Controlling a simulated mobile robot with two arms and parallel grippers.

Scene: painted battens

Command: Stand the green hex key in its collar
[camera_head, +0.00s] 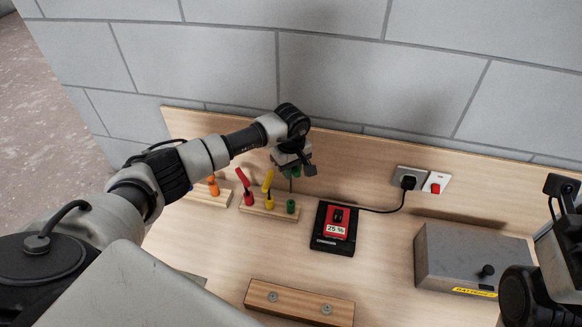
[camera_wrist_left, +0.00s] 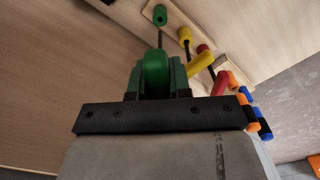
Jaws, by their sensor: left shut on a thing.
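My left gripper (camera_head: 292,172) is shut on the green hex key (camera_wrist_left: 155,72), whose thick green handle sits between the fingers. Its thin dark shaft points down toward the green collar (camera_head: 291,207) on the wooden batten (camera_head: 262,212). In the left wrist view the shaft runs to the green collar (camera_wrist_left: 160,15). The tip is at or just above the collar; I cannot tell whether it is inside. My right gripper is not in view; only parts of my right arm show at the right edge.
Yellow (camera_head: 268,181) and red (camera_head: 243,178) keys stand tilted in collars on the same batten, close left of the gripper. An orange key (camera_head: 213,186) stands farther left. A red device on a black base (camera_head: 334,227) and a grey box (camera_head: 455,258) lie to the right.

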